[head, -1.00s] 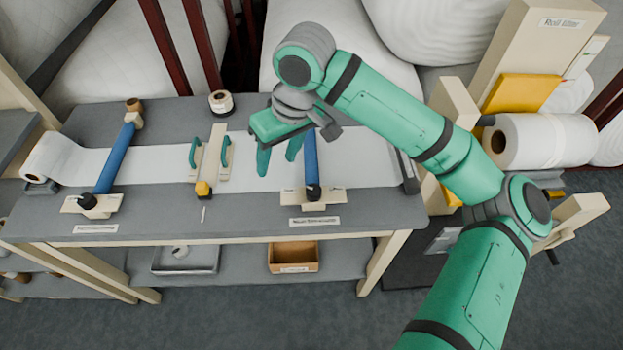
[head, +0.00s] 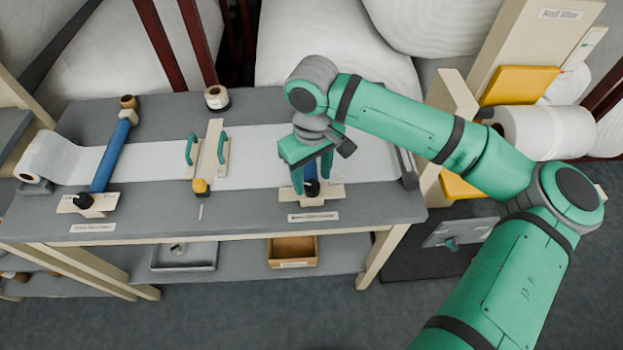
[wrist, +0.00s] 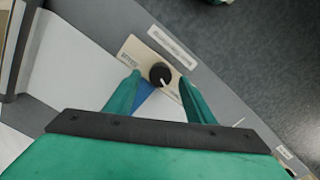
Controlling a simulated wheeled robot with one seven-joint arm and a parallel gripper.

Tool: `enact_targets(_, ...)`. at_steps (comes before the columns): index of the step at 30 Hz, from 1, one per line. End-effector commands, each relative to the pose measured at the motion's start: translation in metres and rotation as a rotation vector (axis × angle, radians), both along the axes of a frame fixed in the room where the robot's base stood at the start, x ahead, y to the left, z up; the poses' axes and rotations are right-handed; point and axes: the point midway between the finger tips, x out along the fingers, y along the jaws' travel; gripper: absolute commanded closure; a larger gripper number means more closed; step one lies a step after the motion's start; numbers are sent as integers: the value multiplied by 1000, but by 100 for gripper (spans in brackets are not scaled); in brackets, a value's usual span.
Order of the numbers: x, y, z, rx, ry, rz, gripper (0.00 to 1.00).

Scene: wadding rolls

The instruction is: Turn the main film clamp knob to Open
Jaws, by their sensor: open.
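A black round knob (head: 311,188) sits on a beige plate at the front end of the right blue bar. In the wrist view the knob (wrist: 159,71) shows a white pointer mark toward the lower right. Its plate (wrist: 136,50) bears small lettering I cannot read. My gripper (head: 312,183) is open, pointing down over this knob, with green fingers on either side of it. In the wrist view my gripper (wrist: 160,77) has the knob between its fingertips, with gaps visible. A second black knob (head: 83,200) is at the left blue bar. The label texts are too blurred to tell which is main.
White film (head: 150,158) runs across the grey table from a roll (head: 50,158) at left. A beige bar with green handles (head: 209,150) crosses it in the middle. A wooden tray (head: 292,251) lies on the lower shelf. A rack with a white roll (head: 545,130) stands at right.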

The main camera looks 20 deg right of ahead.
Motion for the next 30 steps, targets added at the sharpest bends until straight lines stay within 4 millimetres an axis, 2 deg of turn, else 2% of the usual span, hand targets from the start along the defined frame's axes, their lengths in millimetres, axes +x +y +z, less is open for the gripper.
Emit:
enact_targets(6,0,0,-15,-1,-1,1,51)
enact_targets(15,0,1,-17,0,0,2,51)
enact_targets(20,0,1,-17,0,-1,3,89)
enact_targets(21,0,1,-17,0,0,4,92)
enact_targets(26,0,2,-17,1,-1,25,92)
enact_targets(30,0,2,-17,3,-1,117,92)
